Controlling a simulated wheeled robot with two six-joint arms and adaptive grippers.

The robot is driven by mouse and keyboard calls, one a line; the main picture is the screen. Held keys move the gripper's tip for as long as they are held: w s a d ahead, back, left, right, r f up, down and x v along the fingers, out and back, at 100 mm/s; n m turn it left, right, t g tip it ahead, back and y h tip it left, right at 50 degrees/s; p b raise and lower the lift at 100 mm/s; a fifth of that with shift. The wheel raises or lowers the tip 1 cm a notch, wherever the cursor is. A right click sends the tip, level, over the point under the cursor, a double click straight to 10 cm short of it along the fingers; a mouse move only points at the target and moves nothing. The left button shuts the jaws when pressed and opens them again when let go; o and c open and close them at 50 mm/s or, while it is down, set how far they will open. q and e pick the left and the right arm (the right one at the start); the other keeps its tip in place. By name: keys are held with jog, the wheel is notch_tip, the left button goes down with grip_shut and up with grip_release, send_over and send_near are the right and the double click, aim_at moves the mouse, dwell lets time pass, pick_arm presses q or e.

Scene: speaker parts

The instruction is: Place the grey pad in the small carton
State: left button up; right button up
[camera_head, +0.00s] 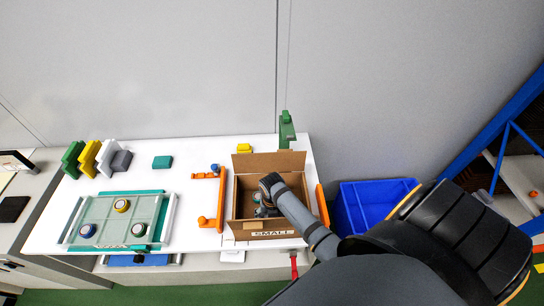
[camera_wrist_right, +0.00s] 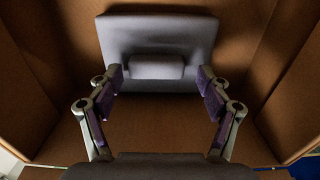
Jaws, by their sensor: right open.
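The small carton (camera_head: 237,208), brown with open flaps and a "SMALL" label, stands on the right part of the white table. My right gripper (camera_head: 266,209) reaches down inside it. In the right wrist view the grey pad (camera_wrist_right: 158,32) lies in the carton (camera_wrist_right: 262,75), a flat plate with a raised block. The right gripper's fingers (camera_wrist_right: 159,85) are open, one on each side of the block, with gaps on both sides. In the head view the arm and gripper hide most of the carton's inside. My left gripper is not in view.
Green, yellow and grey parts (camera_head: 88,157) stand upright at the table's left. A tray (camera_head: 112,220) with round parts lies in front. An orange bracket (camera_head: 219,200) is close left of the carton, a green post (camera_head: 287,128) behind it, a blue bin (camera_head: 360,207) to the right.

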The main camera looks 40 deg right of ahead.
jog(key=shift+w+r, duration=0.1)
jog(key=shift+r, duration=0.05)
notch_tip(320, 180, up, 5)
jog(key=shift+f+b, duration=0.1)
jog(key=shift+b, duration=0.65)
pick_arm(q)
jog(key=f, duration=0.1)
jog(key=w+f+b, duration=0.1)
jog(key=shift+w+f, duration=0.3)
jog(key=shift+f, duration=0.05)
pick_arm(e)
notch_tip(320, 180, up, 7)
